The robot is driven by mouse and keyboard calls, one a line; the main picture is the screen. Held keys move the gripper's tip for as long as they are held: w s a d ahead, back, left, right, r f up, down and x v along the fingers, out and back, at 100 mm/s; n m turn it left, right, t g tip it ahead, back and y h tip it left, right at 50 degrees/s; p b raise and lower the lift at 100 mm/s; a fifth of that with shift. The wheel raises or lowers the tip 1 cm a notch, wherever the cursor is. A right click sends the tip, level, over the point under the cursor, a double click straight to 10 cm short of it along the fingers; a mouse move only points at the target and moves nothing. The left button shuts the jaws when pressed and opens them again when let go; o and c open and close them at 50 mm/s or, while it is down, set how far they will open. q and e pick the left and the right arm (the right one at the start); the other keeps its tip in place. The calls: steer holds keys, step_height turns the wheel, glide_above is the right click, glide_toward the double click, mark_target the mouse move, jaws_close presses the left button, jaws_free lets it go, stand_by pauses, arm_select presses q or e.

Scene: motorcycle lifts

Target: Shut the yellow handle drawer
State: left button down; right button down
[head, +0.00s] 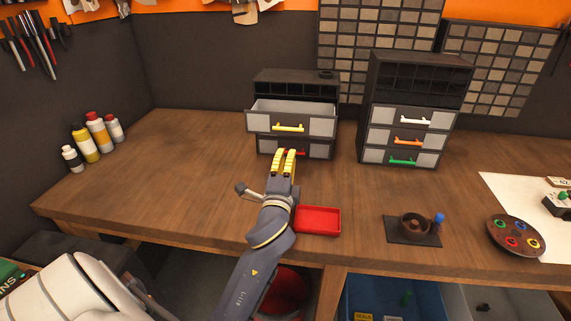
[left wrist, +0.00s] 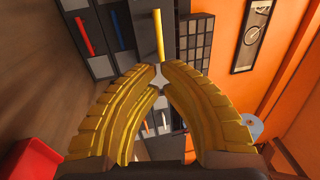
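The yellow handle (head: 288,127) is on a grey drawer (head: 262,124) that stands pulled out of the left black cabinet (head: 297,75). Its inside shows from above. My left gripper (head: 286,153) is in front of and below this drawer, over the bench, with yellow fingers pointing at the cabinet. In the left wrist view the fingertips (left wrist: 160,72) nearly meet, with nothing held between them. The yellow handle (left wrist: 158,35) shows just beyond the tips, apart from them. A red handle (head: 300,153) is lower on the cabinet, partly hidden by the fingers. My right gripper is out of view.
A second cabinet (head: 420,80) with white, orange and green handles stands to the right, its drawers shut. A red tray (head: 318,220) lies right of my left wrist. Several bottles (head: 86,143) stand at the left. The bench left of the cabinet is clear.

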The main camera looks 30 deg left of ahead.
mark_target(292, 135)
arm_select(q)
steer(key=x, duration=0.9)
steer(key=shift+w+a, duration=0.1)
steer(key=shift+w, duration=0.1)
